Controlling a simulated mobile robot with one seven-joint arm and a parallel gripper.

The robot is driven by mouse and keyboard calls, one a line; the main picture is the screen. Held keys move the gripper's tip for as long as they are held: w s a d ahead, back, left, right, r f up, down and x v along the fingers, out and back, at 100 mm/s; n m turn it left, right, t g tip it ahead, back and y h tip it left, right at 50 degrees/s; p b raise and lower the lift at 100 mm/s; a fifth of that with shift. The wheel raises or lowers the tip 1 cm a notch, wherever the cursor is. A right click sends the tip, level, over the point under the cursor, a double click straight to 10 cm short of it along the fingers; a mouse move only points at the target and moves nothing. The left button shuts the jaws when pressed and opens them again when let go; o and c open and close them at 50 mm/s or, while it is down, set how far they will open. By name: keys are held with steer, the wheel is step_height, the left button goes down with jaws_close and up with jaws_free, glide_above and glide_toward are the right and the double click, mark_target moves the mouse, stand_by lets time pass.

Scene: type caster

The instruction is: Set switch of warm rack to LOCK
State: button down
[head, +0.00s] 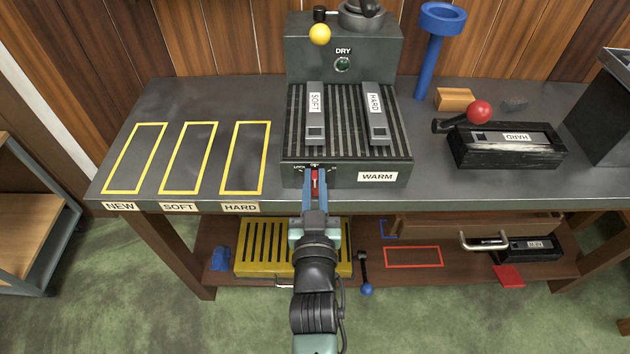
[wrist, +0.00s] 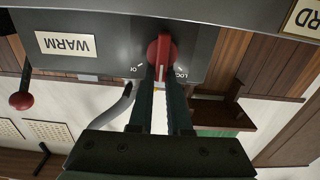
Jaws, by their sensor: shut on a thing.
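The warm rack (head: 291,150) is a dark ribbed box in the middle of the bench, with a WARM label (head: 377,176) on its front. Its red switch (head: 316,182) is on the front face, left of that label. The switch also shows in the wrist view (wrist: 160,48), where the scene is upside down. Its white line points roughly midway between the LOCK mark (wrist: 182,73) and another mark on the opposite side, which I cannot fully read. My gripper (head: 315,174) has its two fingers shut on the switch, one on each side, partly hiding it.
Two bars labelled SOFT (head: 314,105) and HARD (head: 374,105) lie on the rack. The DRY unit (head: 300,60) stands behind it. Yellow outlined spaces on the left of the bench are empty. A red-knobbed lever (head: 479,112) and dark box (head: 490,153) are at right.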

steer(key=shift+s+f, duration=0.1)
steer(key=shift+f, duration=0.5)
steer(key=shift+a+f+n+b, duration=0.15)
steer(key=shift+a+n+b, duration=0.05)
steer(key=shift+n, duration=1.55)
steer(key=shift+a+f+n+b, duration=0.2)
steer(key=shift+n, duration=1.6)
steer(key=shift+a+f+n+b, duration=0.15)
steer(key=shift+a+n+b, duration=0.05)
steer(key=shift+n, duration=1.55)
steer(key=c, duration=0.9)
jaws_free()
steer(key=shift+d, duration=0.1)
steer(key=shift+o, duration=0.2)
steer(key=shift+r, duration=0.2)
steer(key=shift+a+r, duration=0.1)
steer(key=shift+a, duration=0.15)
